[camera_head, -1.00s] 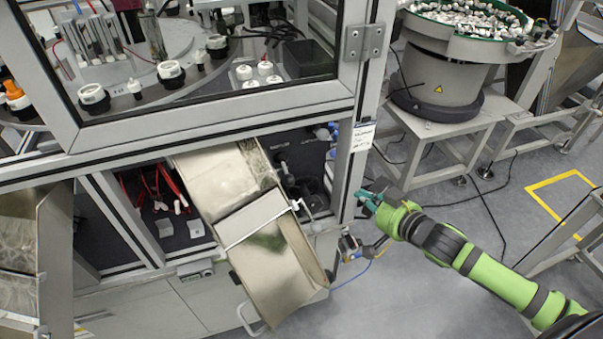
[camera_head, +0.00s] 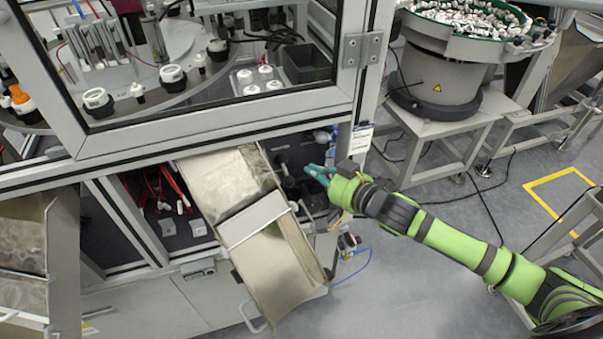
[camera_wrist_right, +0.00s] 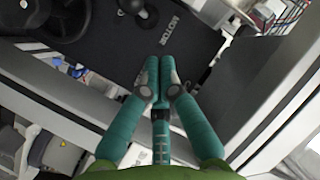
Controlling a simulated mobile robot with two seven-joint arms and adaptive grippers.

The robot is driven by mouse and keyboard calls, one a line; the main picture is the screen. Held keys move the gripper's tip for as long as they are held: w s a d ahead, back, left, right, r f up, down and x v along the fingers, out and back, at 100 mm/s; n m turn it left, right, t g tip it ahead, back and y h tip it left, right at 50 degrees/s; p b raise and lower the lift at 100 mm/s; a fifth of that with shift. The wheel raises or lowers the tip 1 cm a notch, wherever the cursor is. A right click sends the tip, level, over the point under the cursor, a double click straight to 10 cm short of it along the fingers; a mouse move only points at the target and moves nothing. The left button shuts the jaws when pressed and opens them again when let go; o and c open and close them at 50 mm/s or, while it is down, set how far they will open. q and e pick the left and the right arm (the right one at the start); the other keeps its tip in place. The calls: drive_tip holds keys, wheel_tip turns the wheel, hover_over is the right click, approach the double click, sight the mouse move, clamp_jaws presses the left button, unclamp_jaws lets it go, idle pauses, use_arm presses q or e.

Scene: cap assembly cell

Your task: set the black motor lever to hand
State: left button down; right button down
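My right gripper (camera_head: 312,170) is at the opening of the dark compartment under the machine's window, to the right of the metal chute. In the right wrist view its teal fingertips (camera_wrist_right: 160,66) are together, with nothing visible between them. Ahead of them is a dark panel with a white MOTOR label (camera_wrist_right: 172,30). A black knob-like part (camera_wrist_right: 146,17), likely the motor lever, shows left of the label near the top edge, apart from the fingers. Its setting cannot be read. In the head view I cannot make out the lever clearly. My left gripper is not in view.
The metal chute (camera_head: 262,235) slopes out left of the gripper. A light frame bar (camera_wrist_right: 60,95) crosses below the panel in the wrist view. A grey feeder bowl (camera_head: 440,75) stands on a bench at the right. The floor (camera_head: 400,290) in front is open.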

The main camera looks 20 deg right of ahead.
sight(286, 173)
drive_tip(key=shift+w+a+f+p, duration=0.2)
drive_tip(key=shift+w+a+f, duration=0.35)
drive_tip(key=shift+a+f, duration=0.25)
drive_tip(key=shift+w+a+f+p, duration=0.2)
drive_tip(key=shift+w+a+f, duration=0.35)
drive_tip(key=shift+f, duration=0.35)
wheel_tip(286, 173, down, 3)
drive_tip(key=t+b, duration=0.2)
drive_tip(key=b, duration=0.4)
drive_tip(key=shift+s+r+n+y, duration=0.1)
drive_tip(key=shift+n+y, duration=0.3)
